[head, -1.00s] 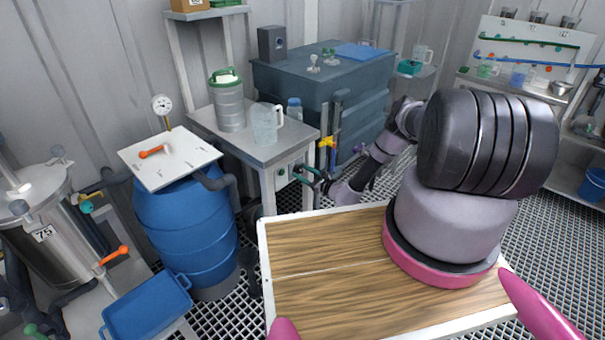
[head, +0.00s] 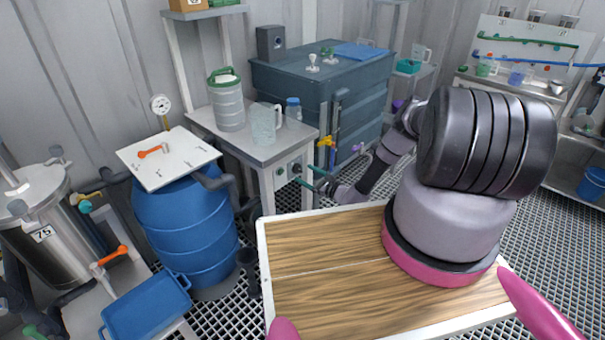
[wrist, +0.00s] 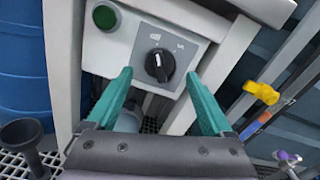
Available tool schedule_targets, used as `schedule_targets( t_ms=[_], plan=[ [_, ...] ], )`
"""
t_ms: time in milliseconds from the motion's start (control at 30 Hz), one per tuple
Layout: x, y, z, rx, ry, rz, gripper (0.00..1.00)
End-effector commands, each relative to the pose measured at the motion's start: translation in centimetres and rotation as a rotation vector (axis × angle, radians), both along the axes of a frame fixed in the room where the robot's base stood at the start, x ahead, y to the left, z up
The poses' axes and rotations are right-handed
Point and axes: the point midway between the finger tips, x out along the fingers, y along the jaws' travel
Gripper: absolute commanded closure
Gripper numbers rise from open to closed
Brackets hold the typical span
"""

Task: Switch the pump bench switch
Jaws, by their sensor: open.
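The pump bench switch (wrist: 159,65) is a black rotary knob with a white pointer line, on a grey panel (wrist: 188,47) on the bench front in the wrist view. The pointer stands close to upright. My gripper (wrist: 156,80) is open, its two green fingers one on each side of the knob in the picture. I cannot tell whether they touch it or how far in front they are. In the head view my gripper (head: 308,179) is at the bench front, small and partly hidden by my arm.
A green round button (wrist: 104,16) is left of the switch. A yellow valve handle (wrist: 262,92) is to the right.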

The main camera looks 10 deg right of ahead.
Motion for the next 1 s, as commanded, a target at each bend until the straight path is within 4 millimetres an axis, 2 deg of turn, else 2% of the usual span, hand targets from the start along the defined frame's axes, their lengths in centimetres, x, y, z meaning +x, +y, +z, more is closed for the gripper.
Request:
schedule_targets(
  t_ms=[200,400,600,1000],
  plan=[
    [-3.7,-2.8,0.0,-0.001,0.002,-0.003,0.15],
    [-5.9,-4.4,0.0,-0.001,0.001,-0.002,0.15],
    [-6.4,-4.7,0.0,-0.002,0.0,0.0,0.15],
    [-6.3,-4.7,0.2,-0.004,-0.003,0.005,0.15]
  ],
)
